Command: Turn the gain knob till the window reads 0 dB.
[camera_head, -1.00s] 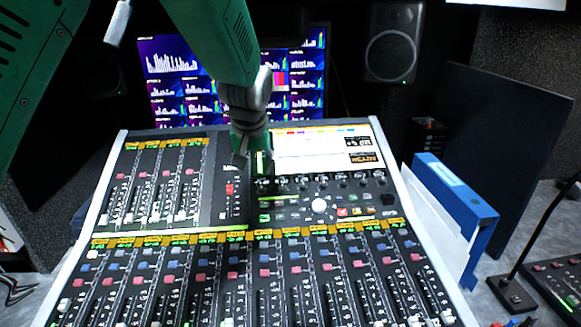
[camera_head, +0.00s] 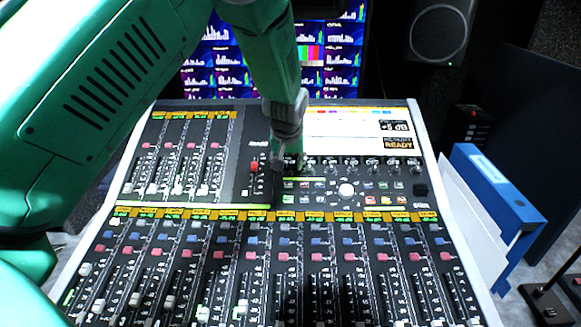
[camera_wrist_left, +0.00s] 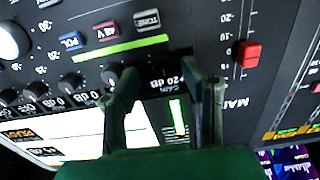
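The mixing console (camera_head: 237,180) fills the middle of the head view. Its dark readout window (camera_head: 396,126) shows a dB value too small to read surely; an orange READY field sits below. My left gripper (camera_head: 288,166) is down at the left end of the knob row. The gain knob cannot be made out clearly; the gripper hides that spot in the head view. My right gripper is not in view.
More small knobs (camera_head: 352,163) run rightward from the gripper. A white trackball (camera_head: 346,190) and a red fader cap (camera_wrist_left: 247,54) are close by. A blue binder (camera_head: 497,190) stands right of the console. Monitors and a speaker (camera_head: 428,32) stand behind.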

